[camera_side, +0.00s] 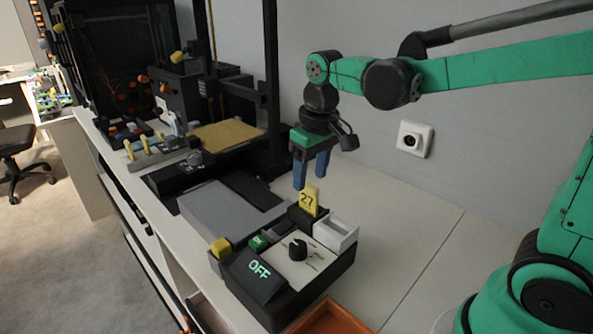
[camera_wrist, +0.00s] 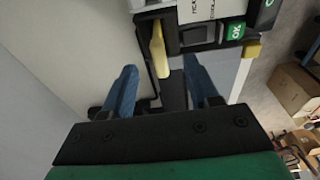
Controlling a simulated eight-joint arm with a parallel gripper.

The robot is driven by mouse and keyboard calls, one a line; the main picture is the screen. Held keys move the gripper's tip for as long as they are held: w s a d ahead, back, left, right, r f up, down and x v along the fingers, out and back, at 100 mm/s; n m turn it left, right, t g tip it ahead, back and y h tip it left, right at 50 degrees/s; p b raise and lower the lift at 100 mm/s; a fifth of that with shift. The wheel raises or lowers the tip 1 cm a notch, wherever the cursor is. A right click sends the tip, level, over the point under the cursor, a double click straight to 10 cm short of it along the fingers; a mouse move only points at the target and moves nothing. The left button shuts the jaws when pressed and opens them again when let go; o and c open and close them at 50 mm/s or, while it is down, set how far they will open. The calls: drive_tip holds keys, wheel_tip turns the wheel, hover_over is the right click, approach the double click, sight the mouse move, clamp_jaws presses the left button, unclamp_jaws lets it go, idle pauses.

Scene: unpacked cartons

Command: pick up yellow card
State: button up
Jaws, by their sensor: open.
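The yellow card (camera_side: 309,198), marked 27, stands upright in a dark holder (camera_side: 303,217) at the back of a control box. In the wrist view the yellow card (camera_wrist: 159,50) shows edge-on, ahead of the fingertips. My gripper (camera_side: 311,181) is above and beside the card in the side view, fingers pointing down. Its two blue fingers are apart, and in the wrist view my gripper (camera_wrist: 163,82) has the card beyond the gap between them. The fingers appear empty, and I cannot tell whether either touches the card.
The control box (camera_side: 318,283) has an OFF display, a black knob (camera_side: 298,248) and a white tray (camera_side: 336,234). A printer-like machine (camera_side: 226,137) stands behind.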

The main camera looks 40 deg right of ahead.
sight(309, 184)
drive_tip(key=shift+w+f, duration=0.15)
drive_tip(key=shift+f, duration=1.1)
drive_tip(key=shift+w+f, duration=0.1)
drive_tip(key=shift+f, duration=1.1)
clamp_jaws()
